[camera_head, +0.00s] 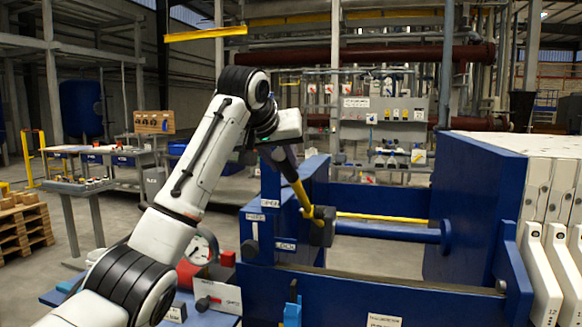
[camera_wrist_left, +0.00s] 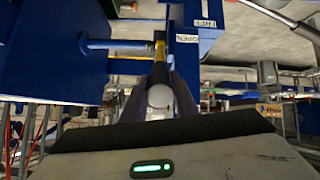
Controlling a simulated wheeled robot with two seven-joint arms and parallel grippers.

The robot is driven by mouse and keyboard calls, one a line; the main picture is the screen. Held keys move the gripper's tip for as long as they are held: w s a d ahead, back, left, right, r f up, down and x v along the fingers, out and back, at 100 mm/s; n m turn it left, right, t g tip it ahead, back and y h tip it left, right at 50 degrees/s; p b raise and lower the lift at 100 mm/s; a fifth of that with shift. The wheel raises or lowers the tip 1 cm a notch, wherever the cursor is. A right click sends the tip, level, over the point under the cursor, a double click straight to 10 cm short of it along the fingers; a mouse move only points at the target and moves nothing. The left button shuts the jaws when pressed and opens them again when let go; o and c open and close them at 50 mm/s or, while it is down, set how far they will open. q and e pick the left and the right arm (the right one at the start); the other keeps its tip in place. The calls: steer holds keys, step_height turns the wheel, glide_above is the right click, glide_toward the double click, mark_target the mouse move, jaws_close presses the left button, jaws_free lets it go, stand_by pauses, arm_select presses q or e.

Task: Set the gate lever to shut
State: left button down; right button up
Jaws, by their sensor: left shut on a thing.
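The gate lever (camera_head: 299,191) has a yellow shaft rising from a dark hub (camera_head: 322,228) on the blue press frame. It leans up and to the left, toward my left gripper (camera_head: 282,157). My left gripper is shut on the lever's upper, dark end. In the left wrist view, the lever's round pale end (camera_wrist_left: 160,97) sits between the fingers, with the yellow band (camera_wrist_left: 160,50) beyond. My right gripper is not in view.
The blue press frame (camera_head: 350,293) fills the front right, with white filter plates (camera_head: 541,270) at far right. A blue horizontal rod (camera_head: 390,231) runs beside the hub. Open floor lies at left.

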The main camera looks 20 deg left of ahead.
arm_select(q)
steer(key=shift+a+r, duration=0.1)
steer(key=shift+r, duration=0.5)
steer(key=c, duration=1.5)
jaws_free()
steer(key=shift+w+f, duration=0.1)
steer(key=shift+w, duration=0.05)
steer(key=shift+o, duration=0.5)
steer(key=shift+f, duration=0.15)
steer(key=shift+s, duration=0.25)
steer(key=b+v, duration=0.2)
steer(key=v, duration=0.8)
steer(key=shift+w, duration=0.15)
